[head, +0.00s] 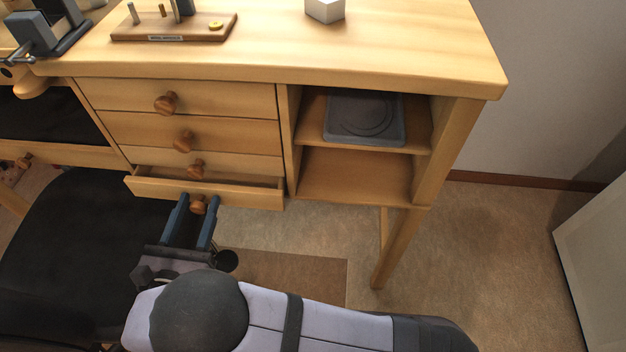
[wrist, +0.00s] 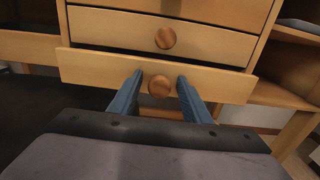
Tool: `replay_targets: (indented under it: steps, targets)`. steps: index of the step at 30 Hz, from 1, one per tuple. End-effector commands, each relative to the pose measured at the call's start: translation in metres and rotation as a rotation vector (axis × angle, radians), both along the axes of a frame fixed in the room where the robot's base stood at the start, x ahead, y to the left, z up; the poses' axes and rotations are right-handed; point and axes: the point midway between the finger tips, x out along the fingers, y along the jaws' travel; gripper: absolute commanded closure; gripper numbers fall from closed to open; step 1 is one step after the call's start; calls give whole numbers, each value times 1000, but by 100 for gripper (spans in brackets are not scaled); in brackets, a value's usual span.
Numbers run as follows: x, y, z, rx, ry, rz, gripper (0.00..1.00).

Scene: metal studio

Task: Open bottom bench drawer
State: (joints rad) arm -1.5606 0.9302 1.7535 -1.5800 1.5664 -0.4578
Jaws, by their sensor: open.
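The bottom bench drawer (head: 245,193) is pulled out partway, and a strip of its inside shows behind its front in the head view. Its front also shows in the wrist view (wrist: 90,68). Its round wooden knob (head: 198,206) shows between my fingertips, and the knob also shows in the wrist view (wrist: 159,86). My gripper (head: 198,203) is open, with one blue finger on each side of the knob. In the wrist view, a gap shows between each finger of my gripper (wrist: 160,78) and the knob.
Several closed drawers with knobs (head: 165,103) sit above. An open shelf (head: 355,175) with a grey tray (head: 365,118) is on the right. A black seat (head: 65,250) stands at lower left, close to my gripper. Carpet (head: 475,235) lies clear at right.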

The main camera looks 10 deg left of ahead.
Motion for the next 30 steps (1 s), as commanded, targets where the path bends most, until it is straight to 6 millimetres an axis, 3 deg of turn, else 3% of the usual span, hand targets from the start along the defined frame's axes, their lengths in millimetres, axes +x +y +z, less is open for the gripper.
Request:
replay_targets:
  steps: [4,18,30]
  targets:
    - [23,-1,-1,1,0,-5,56]
    - [-53,-2,6,3,7,-9,56]
    - [-15,-58,41,39,166,-205,56]
